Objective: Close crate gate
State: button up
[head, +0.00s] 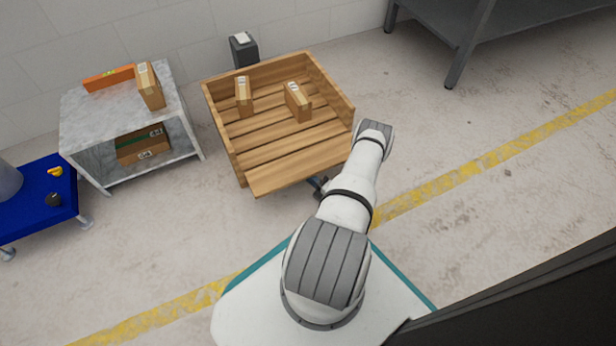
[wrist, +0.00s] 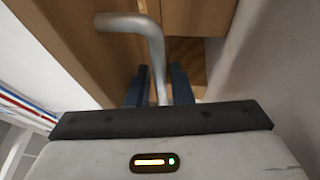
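The wooden crate (head: 225,127) stands on the floor ahead, with a slatted bottom and raised back and side walls. Its front panel, the gate (head: 297,170), looks tilted outward toward me; its exact angle is hard to tell. My gripper (head: 319,186) is low at the front right of the crate, partly hidden by my arm. In the wrist view, my gripper (wrist: 160,82) has its two dark fingers on either side of a bent grey metal handle (wrist: 155,50). Narrow gaps show beside the handle, so the fingers look open around it. Brown wood (wrist: 195,18) is close behind.
Two cardboard boxes (head: 243,95) (head: 298,102) stand inside the crate. A grey marble-look table (head: 85,115) with boxes and a blue cart (head: 40,205) are at left. A dark grey bin (head: 243,52) is behind the crate. Floor at right is clear.

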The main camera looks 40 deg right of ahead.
jog(key=shift+c, duration=0.5)
grip_shut()
